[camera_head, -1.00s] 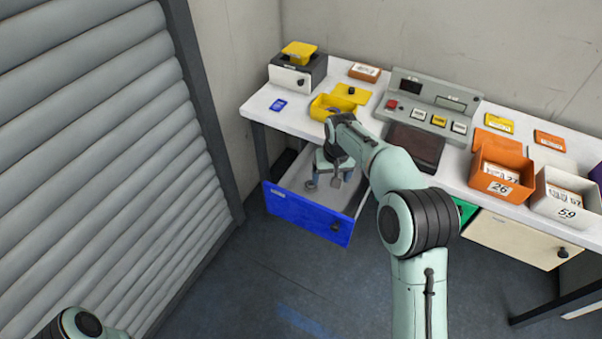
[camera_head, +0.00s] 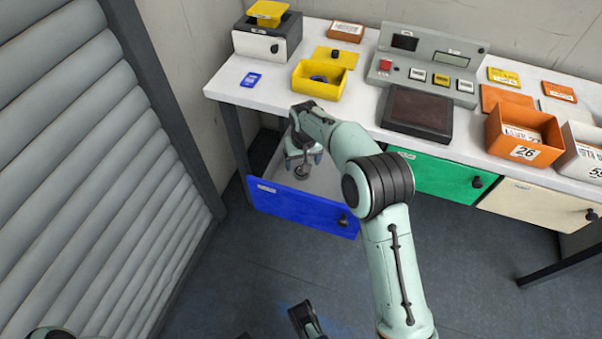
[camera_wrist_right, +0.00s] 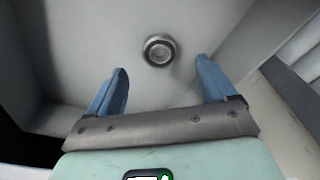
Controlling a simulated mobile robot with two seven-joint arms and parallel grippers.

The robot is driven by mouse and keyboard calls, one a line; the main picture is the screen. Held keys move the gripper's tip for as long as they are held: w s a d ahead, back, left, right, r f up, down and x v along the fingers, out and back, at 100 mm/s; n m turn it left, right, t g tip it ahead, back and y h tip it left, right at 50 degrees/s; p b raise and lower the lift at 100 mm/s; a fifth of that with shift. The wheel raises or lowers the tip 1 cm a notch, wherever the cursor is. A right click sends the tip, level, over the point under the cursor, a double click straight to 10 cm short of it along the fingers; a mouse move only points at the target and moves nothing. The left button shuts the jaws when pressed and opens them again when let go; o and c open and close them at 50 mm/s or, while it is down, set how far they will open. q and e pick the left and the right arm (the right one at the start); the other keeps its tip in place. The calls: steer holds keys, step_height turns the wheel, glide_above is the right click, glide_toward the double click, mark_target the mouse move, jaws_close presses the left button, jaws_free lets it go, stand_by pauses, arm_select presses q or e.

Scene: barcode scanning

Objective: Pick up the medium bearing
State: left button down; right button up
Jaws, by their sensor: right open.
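A round metal bearing (camera_wrist_right: 160,49) with a dark centre lies on the light floor of the open blue drawer (camera_head: 300,208). The same bearing (camera_head: 301,173) shows small in the head view, just below my right gripper (camera_head: 303,158). My right gripper is inside the drawer, pointing down. In the right wrist view its two blue fingers (camera_wrist_right: 165,88) are spread apart with nothing between them. The bearing lies beyond the fingertips, roughly centred between them and untouched.
The white table (camera_head: 285,105) above the drawer carries a yellow bin (camera_head: 318,90) with something blue inside, a control panel (camera_head: 425,72), a dark pad (camera_head: 418,112) and an orange bin (camera_head: 522,140). Drawer walls surround my gripper. A green drawer front (camera_head: 440,178) is closed. The floor is clear.

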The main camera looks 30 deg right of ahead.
steer(key=f, duration=0.2)
steer(key=f+b, duration=0.1)
steer(key=f, duration=0.2)
steer(key=shift+w+d+f, duration=0.1)
steer(key=shift+w+f, duration=0.25)
arm_select(q)
steer(key=shift+w+a+f+t+y, duration=0.15)
steer(key=shift+w+a+f, duration=0.15)
steer(key=shift+w+f, duration=0.25)
steer(key=shift+w+a+f+t+y, duration=0.15)
steer(key=shift+w+a+f, duration=0.2)
steer(key=shift+w, duration=0.3)
arm_select(e)
steer(key=shift+r, duration=0.1)
steer(key=c, duration=1.2)
